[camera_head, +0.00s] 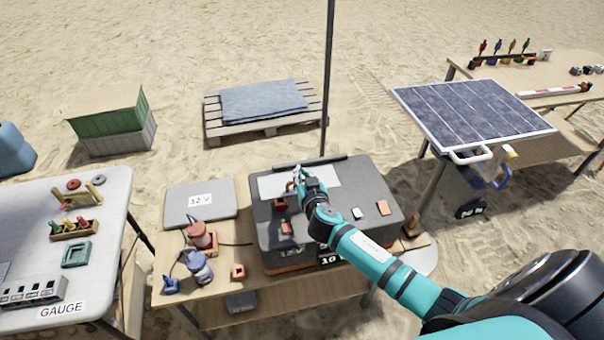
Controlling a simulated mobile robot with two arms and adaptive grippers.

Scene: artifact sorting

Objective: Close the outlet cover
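A dark grey power box (263,235) with "12V" and "10" markings sits on the middle wooden table. Small dark red parts (286,228) are on the left of its top. I cannot tell which part is the outlet cover, or whether it is open or closed. My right arm reaches in from the lower right. Its gripper (296,178) is over the back half of the box, close to a small red part at its left. The gripper is small in view and hides part of the box top, so its finger opening is unclear. My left gripper is out of view.
A grey "12V" case (186,205) lies left of the box, with red (201,236) and blue (199,268) devices in front. A thin dark pole (328,80) rises behind the box. A solar panel (470,113) stands at the right, a white table (110,215) at the left.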

